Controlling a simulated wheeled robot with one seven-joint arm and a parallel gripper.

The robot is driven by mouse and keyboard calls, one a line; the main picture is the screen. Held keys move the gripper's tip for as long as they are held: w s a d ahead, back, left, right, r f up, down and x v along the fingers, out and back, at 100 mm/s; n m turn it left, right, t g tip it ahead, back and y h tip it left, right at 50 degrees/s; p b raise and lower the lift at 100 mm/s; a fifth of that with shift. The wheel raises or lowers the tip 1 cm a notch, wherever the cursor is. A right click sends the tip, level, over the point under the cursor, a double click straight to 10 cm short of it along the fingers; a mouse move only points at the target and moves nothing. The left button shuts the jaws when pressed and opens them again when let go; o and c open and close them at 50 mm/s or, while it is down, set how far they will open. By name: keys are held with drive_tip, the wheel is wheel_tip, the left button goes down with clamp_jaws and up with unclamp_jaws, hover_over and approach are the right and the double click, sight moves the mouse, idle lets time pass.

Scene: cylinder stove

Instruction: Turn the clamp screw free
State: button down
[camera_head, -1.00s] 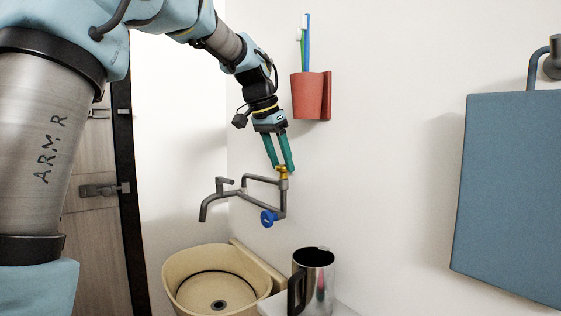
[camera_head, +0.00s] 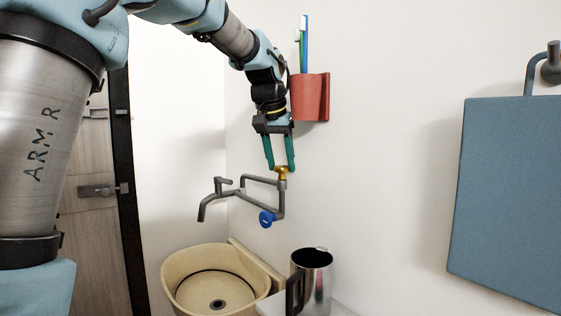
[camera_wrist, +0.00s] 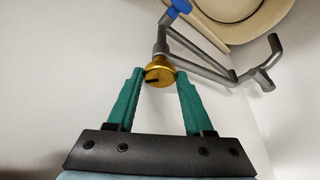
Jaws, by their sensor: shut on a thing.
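The clamp screw is a brass-coloured knob (camera_head: 281,173) at the top of the grey pipe fitting on the wall. It also shows in the wrist view (camera_wrist: 159,72), with a dark slot on its face. My gripper (camera_head: 281,168) comes down from above with its two green fingers on either side of the knob. In the wrist view the fingertips (camera_wrist: 158,73) touch the knob from both sides, and the gripper is shut on it. The grey pipe (camera_head: 262,182) carries a spout at the left and a blue valve handle (camera_head: 267,218) below.
A beige basin (camera_head: 222,280) stands below the spout. A steel mug (camera_head: 314,275) stands on a ledge to its right. A red cup holder (camera_head: 309,97) with toothbrushes is on the wall just right of my wrist. A blue towel (camera_head: 510,190) hangs at the right.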

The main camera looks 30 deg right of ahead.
drive_tip(key=shift+c, duration=1.5)
unclamp_jaws()
drive_tip(key=shift+m, duration=0.3)
